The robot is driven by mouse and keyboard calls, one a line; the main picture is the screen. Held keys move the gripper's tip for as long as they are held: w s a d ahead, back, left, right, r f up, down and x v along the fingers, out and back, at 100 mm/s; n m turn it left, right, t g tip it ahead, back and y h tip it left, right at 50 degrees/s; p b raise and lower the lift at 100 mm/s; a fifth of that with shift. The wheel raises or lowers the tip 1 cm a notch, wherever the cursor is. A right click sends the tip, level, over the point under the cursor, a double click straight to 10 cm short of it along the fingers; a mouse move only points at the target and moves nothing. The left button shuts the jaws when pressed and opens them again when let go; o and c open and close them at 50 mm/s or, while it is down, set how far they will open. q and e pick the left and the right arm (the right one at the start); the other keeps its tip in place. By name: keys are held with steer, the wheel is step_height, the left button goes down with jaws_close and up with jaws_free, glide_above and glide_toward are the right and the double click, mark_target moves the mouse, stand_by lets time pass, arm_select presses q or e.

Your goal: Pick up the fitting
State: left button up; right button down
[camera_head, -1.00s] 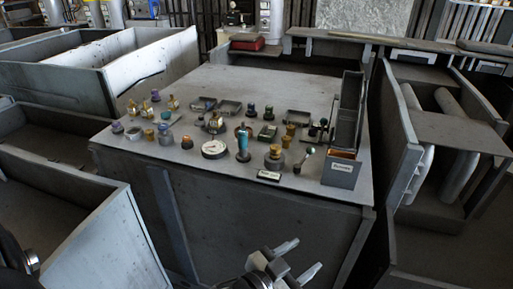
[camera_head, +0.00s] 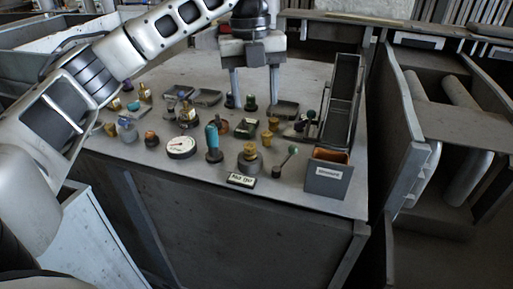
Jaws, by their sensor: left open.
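Small parts stand on the grey table (camera_head: 200,185); I cannot tell for sure which is the fitting. Brass-coloured pieces stand right of the middle: one upper (camera_head: 273,124), one below it (camera_head: 266,139), and a larger one on a grey round base (camera_head: 249,158). My left gripper (camera_head: 256,101) points down over the table's back half, open, fingers apart. A small dark knob (camera_head: 250,103) shows between its fingertips; whether they touch it I cannot tell. Another dark knob stands by the left finger, partly hidden. My left arm hides parts at the table's left. My right gripper is out of view.
A white dial gauge (camera_head: 181,147), a blue-handled part (camera_head: 213,142) and a label plate (camera_head: 241,181) are near the front. A labelled grey bin (camera_head: 328,175) stands at the right front corner, a tall open box (camera_head: 342,98) behind it. Shallow dark trays (camera_head: 284,109) lie among the parts.

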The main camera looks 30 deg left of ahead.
arm_select(q)
steer(key=a+r, duration=0.1)
steer(key=a, duration=0.1)
steer(key=n+y+b, duration=0.1)
steer(key=b, duration=0.1)
glide_above(250, 145)
steer(key=f, duration=0.9)
steer(key=shift+s+a+f, duration=0.25)
steer(key=shift+s+a, duration=0.05)
steer(key=f, duration=0.5)
steer(key=shift+w+d+f+p, duration=0.15)
steer(key=shift+w+d+p, duration=0.05)
steer(key=shift+d+p, duration=0.1)
steer(key=shift+f, duration=0.3)
steer(key=c, duration=1.1)
